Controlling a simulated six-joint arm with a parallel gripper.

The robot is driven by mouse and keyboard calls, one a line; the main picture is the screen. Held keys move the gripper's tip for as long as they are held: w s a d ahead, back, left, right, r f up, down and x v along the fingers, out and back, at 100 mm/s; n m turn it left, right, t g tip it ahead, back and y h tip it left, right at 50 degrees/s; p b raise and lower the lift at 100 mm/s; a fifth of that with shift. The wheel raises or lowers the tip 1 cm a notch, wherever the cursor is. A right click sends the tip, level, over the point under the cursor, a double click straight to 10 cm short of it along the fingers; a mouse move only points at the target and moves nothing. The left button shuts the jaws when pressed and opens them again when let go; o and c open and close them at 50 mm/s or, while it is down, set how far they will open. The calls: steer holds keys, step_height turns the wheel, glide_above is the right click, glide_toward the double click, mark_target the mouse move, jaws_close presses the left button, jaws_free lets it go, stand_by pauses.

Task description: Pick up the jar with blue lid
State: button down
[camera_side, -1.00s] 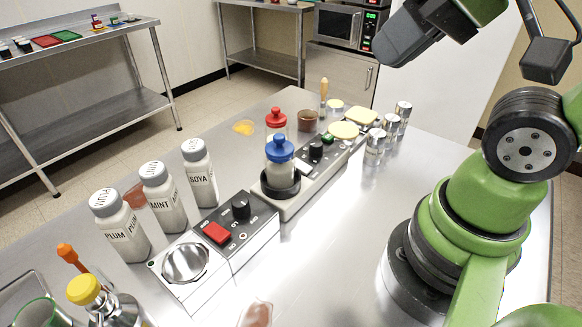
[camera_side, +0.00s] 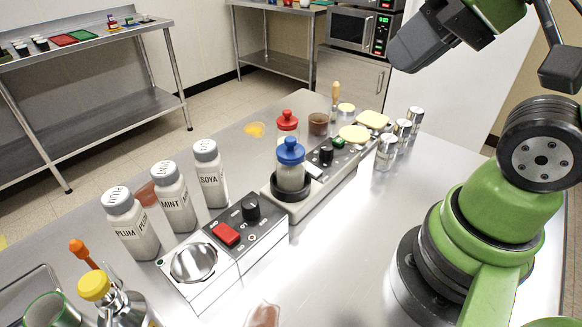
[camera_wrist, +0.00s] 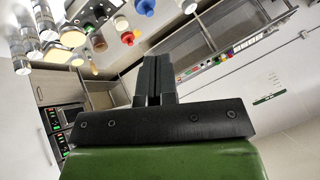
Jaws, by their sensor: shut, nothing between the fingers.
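The jar with the blue lid (camera_side: 290,175) stands upright in a dark round holder on a grey control unit, in the middle of the side view. Its blue lid (camera_wrist: 145,6) shows at the top edge of the wrist view. My gripper (camera_wrist: 154,64) is shut and empty, its dark fingers together in the wrist view. In the side view my gripper (camera_side: 412,48) is high at the upper right, well apart from the jar. Its fingertips are hard to make out there.
A jar with a red lid (camera_side: 287,122) stands just behind the blue one. White bottles labelled plum (camera_side: 133,232), mint (camera_side: 175,205) and soya (camera_side: 211,180) stand to the left. Metal shakers (camera_side: 387,152) stand to the right. A control box with a red switch (camera_side: 226,234) sits in front.

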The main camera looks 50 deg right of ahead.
steer(key=c, duration=1.8)
jaws_free()
steer(key=o, duration=1.6)
steer(key=shift+w, duration=0.1)
steer(key=n+g+h, duration=0.2)
steer(key=n+g, duration=0.5)
glide_above(290, 145)
steer(key=f, duration=1)
steer(key=shift+s+d+f, duration=0.15)
steer(key=shift+s+f, duration=0.1)
steer(key=shift+f, duration=0.15)
step_height(290, 145, down, 4)
steer(key=shift+w+f, duration=0.15)
steer(key=shift+f, duration=0.05)
steer(key=shift+w+d+f, duration=0.1)
steer(key=shift+w+f, duration=0.05)
steer(key=shift+f, duration=0.9)
steer(key=shift+w+d+f, duration=0.1)
steer(key=shift+w+f, duration=0.05)
steer(key=shift+f, duration=0.85)
steer(key=shift+w+d+f, duration=0.1)
steer(key=shift+w+f, duration=0.05)
steer(key=shift+f, duration=0.9)
